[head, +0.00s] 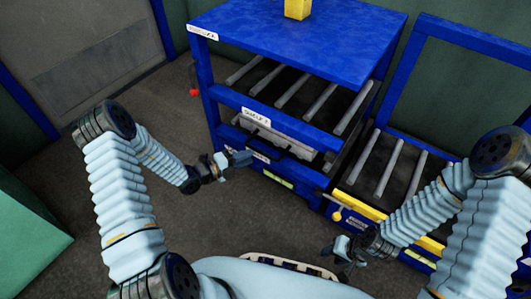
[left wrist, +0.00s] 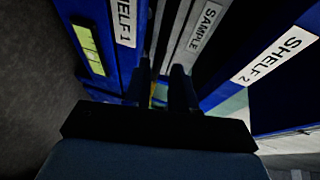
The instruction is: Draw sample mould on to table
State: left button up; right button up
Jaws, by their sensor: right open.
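The sample mould (head: 282,135) is a grey slab lying in the slot between the shelf 2 beam and the shelf 1 beam of the blue rack. Its front edge, labelled SAMPLE, shows in the left wrist view (left wrist: 204,28). My left gripper (head: 243,159) is at the rack's front, close to the mould's front edge. Its two dark fingers (left wrist: 165,88) point at the slot with a narrow gap between them; whether they hold anything is unclear. My right gripper (head: 340,254) is open and empty, low in front of the roller table (head: 338,186) on the right.
The blue rack (head: 310,38) has rollers on shelf 2 and a yellow block (head: 297,9) on top. The roller table has a yellow front edge and a blue frame beside the rack. A green box (head: 28,225) stands at left. The floor before the rack is clear.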

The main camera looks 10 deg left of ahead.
aim_at(260, 153)
pick_arm(q)
jog(key=b+x, duration=0.1)
jog(key=x, duration=0.7)
jog(key=shift+w+d+f, duration=0.1)
jog(key=shift+d, duration=0.15)
grip_shut()
